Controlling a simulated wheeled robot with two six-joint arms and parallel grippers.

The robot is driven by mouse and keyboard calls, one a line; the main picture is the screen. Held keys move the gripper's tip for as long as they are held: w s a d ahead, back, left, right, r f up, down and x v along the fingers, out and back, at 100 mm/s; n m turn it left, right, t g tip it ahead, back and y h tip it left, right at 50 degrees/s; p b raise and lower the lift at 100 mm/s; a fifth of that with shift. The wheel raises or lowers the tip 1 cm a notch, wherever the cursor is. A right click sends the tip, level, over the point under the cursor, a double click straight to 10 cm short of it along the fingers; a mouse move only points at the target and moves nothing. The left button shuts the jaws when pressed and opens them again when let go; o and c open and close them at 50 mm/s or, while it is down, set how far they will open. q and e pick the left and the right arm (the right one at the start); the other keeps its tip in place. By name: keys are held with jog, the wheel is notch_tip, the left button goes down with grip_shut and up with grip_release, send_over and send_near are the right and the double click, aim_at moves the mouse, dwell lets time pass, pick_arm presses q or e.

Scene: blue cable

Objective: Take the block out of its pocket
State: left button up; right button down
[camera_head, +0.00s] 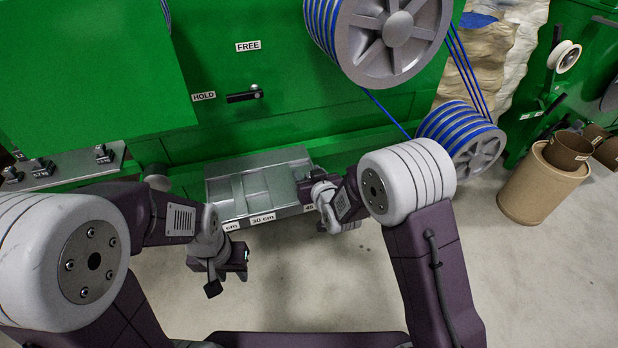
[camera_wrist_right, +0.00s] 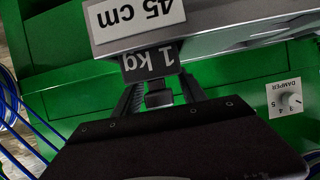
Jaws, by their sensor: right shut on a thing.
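In the right wrist view, a dark block (camera_wrist_right: 150,63) marked "1 kg" shows just under the plate marked "45 cm". My right gripper (camera_wrist_right: 160,97) is shut on it from below in that view. In the head view, the grey metal tray (camera_head: 228,208) has several pockets and length labels along its front edge. My right gripper (camera_head: 312,190) is at the tray's right end, and the arm hides the block there. My left gripper (camera_head: 228,280) hangs in front of the tray's left part, apart from it. Its fingers are too unclear to tell open from shut.
A green machine (camera_head: 300,110) stands behind the tray, with a lever (camera_head: 243,95) between FREE and HOLD labels. Blue cable runs over a large wheel (camera_head: 395,30) and a lower wheel (camera_head: 478,158). A brown bin (camera_head: 540,185) stands at right. The floor in front is clear.

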notch_tip(320, 180, up, 4)
jog(key=shift+r+p, duration=0.2)
jog(key=shift+p, duration=0.95)
jog(key=s+d+r+p, duration=0.4)
jog(key=s+d+r, duration=0.2)
jog(key=d, duration=0.4)
jog(key=shift+r, duration=0.35)
